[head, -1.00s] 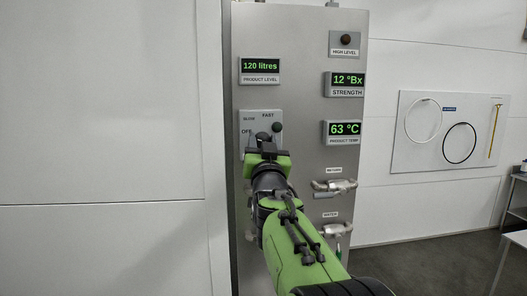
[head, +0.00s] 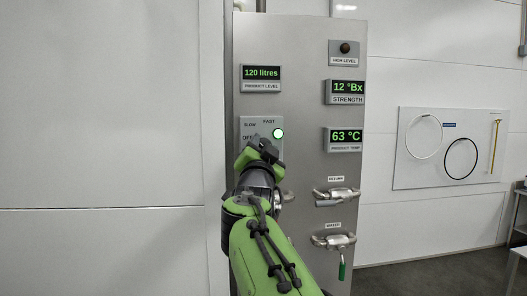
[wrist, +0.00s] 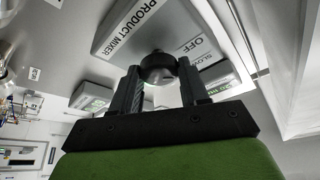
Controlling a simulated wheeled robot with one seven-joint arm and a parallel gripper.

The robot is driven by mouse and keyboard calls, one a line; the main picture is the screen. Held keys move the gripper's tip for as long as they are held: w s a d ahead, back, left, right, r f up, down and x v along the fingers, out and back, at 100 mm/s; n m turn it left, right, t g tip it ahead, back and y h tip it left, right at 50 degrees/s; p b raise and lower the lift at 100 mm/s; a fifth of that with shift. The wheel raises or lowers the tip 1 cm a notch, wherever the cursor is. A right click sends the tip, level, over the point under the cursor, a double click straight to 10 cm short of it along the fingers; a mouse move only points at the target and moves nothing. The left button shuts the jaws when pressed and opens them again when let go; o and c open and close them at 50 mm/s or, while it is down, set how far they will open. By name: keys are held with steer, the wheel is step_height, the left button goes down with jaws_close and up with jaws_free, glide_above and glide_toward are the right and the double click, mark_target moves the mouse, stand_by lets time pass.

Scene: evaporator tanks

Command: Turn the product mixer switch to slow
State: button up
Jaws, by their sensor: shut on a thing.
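The product mixer switch plate (head: 249,122) is on the grey steel panel, with OFF, SLOW and FAST marks. A round lamp (head: 278,133) at its right glows green-white. My gripper (head: 259,147) is in front of the plate and hides the knob in the head view. In the wrist view the black knob (wrist: 158,66) sits between the two fingers of my gripper (wrist: 159,74), which are shut on it. The PRODUCT MIXER label (wrist: 136,18) and the words OFF and SLOW show beside the knob. Which mark the knob points at cannot be told.
Displays for product level (head: 261,73), strength (head: 346,92) and product temperature (head: 345,138) are on the same panel. The return valve handle (head: 336,194) and the water valve handle (head: 333,241) stick out at lower right, near my arm.

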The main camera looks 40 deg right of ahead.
steer(key=o, duration=1)
steer(key=shift+o, duration=0.2)
steer(key=b+v, duration=0.5)
steer(key=v, duration=1)
steer(key=shift+s+a, duration=0.3)
